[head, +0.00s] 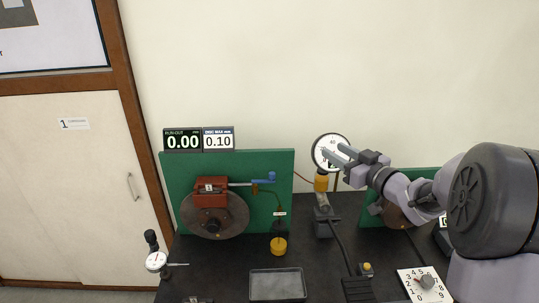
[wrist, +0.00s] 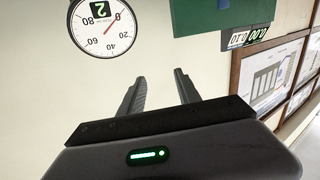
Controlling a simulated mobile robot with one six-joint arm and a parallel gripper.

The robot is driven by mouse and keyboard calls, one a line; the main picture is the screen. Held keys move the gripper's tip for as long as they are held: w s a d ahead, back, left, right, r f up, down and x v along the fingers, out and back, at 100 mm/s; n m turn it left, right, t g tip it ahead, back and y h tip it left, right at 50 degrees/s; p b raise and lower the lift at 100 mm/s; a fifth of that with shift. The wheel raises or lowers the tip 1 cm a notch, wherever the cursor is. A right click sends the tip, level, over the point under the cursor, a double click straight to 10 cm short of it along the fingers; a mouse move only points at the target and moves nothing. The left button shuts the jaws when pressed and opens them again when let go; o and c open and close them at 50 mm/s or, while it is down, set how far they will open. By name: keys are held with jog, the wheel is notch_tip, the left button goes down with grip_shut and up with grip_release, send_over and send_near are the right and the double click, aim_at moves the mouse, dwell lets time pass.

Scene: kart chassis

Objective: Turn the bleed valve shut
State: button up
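A small blue lever or handle (head: 270,177) shows in the head view at the upper right of the left green board, by a brass fitting (head: 255,189) and a thin hose. This looks like the bleed valve, though it is too small to read its setting. It does not show in the wrist view. My gripper (head: 335,153) is to the right of it, in front of a round white gauge (head: 328,146). In the wrist view, my gripper (wrist: 158,85) has its two fingers apart with nothing between them.
A red caliper (head: 210,190) sits over a brown disc (head: 214,222) on the left green board (head: 275,160). A yellow-capped pot (head: 278,245), a grey tray (head: 277,284) and a dial indicator (head: 156,261) are on the black bench. The gauge also shows upside down in the wrist view (wrist: 102,28).

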aim_at(272, 173)
jog(key=s+a+f+n+g+y, duration=0.3)
jog(key=s+f+n+g+y, duration=0.3)
jog(key=f, duration=0.3)
jog(key=shift+m+y, duration=0.4)
jog(key=b+x, duration=0.2)
jog(key=x, duration=0.6)
jog(key=b+x, duration=0.2)
jog(key=x, duration=0.6)
jog(key=shift+w+a, duration=0.15)
jog(key=shift+w, duration=0.3)
jog(key=shift+w+a+r, duration=0.15)
jog(key=shift+w+a, duration=0.05)
jog(key=shift+a, duration=0.05)
grip_shut()
